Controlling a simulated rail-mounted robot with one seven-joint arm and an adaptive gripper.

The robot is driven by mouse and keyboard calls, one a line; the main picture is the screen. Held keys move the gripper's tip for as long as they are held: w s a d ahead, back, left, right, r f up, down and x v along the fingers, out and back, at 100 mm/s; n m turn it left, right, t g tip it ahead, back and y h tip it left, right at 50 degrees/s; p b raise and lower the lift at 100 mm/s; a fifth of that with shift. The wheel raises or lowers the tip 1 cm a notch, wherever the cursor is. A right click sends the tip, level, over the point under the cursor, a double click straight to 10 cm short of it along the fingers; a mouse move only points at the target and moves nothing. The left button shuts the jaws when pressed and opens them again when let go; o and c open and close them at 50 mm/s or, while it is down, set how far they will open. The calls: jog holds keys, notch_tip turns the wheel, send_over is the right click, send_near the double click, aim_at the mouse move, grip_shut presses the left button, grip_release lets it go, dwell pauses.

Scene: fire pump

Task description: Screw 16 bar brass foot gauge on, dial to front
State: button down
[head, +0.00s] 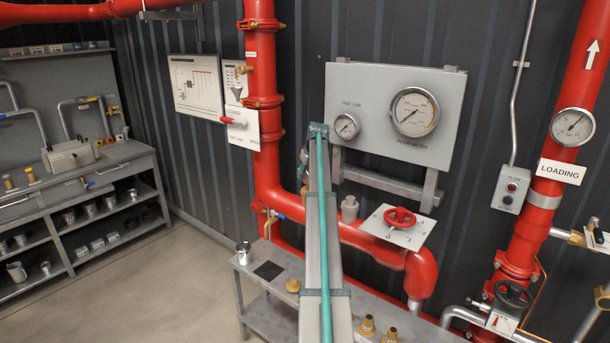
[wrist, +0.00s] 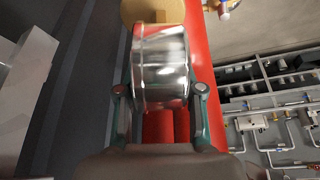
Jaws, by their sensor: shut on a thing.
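In the wrist view my gripper (wrist: 160,90) is shut on a shiny round steel case (wrist: 160,55), apparently the gauge, with one finger on each side of it. I see the case from its side rim; its dial face is not visible. A brass-coloured part (wrist: 150,10) shows beyond the case at the top edge; I cannot tell whether it is the gauge's foot or a separate fitting, or whether the two touch. In the head view my gripper and the held case are mostly hidden behind my arm, near the red pipe.
A grey panel (head: 385,80) with a small gauge (head: 346,126) and a large flow meter (head: 414,112) is right of my arm. A red vertical pipe (head: 264,90) stands left. Below, a bench (head: 262,305) carries brass fittings (head: 367,325) and a metal cup (head: 244,252). Open floor lies left.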

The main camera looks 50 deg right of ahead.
jog(key=shift+s+a+f, duration=0.1)
jog(key=shift+s+f, duration=0.15)
jog(key=c, duration=1)
grip_release()
jog(key=o, duration=0.8)
jog(key=shift+w+r, duration=0.1)
jog(key=shift+w, duration=0.05)
jog(key=shift+c, duration=0.2)
jog(key=shift+r, duration=0.1)
jog(key=shift+r+p, duration=1.35)
jog(key=shift+r, duration=2.65)
